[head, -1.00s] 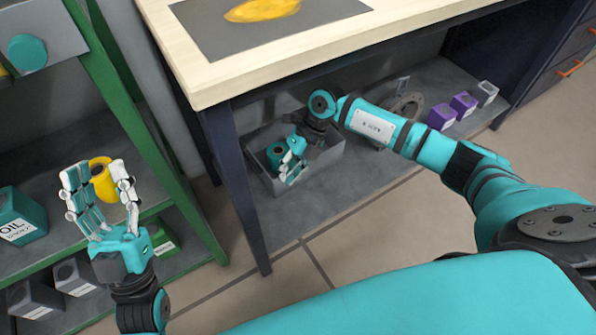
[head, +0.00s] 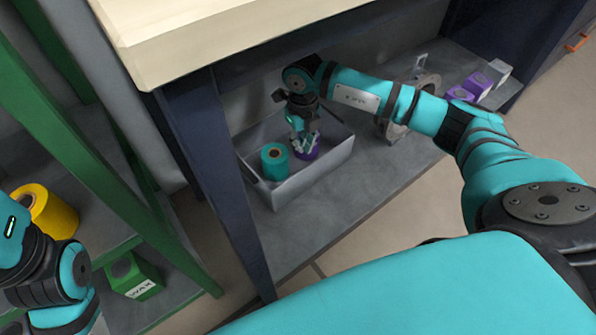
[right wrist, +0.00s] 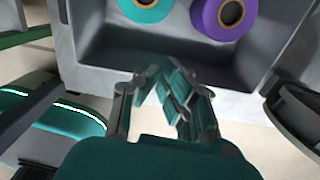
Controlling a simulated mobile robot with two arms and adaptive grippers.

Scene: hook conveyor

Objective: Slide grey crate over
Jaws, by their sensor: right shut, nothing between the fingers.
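The grey crate (head: 318,176) sits on the low shelf under the workbench, just right of the dark bench leg. A teal roll (head: 274,162) stands in its left part. A purple roll (head: 308,153) is partly hidden behind my right gripper (head: 305,143), which points down over the crate. In the right wrist view, the crate (right wrist: 100,76) is at the top with the teal roll (right wrist: 146,8) and purple roll (right wrist: 224,14). My right gripper (right wrist: 172,85) is shut and empty there, near the crate wall.
A dark ring-shaped part (head: 408,107) stands on the shelf right of the crate. The bench top (head: 200,30) overhangs. A green rack at left holds a yellow roll (head: 52,213) and a green WAX box (head: 133,276).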

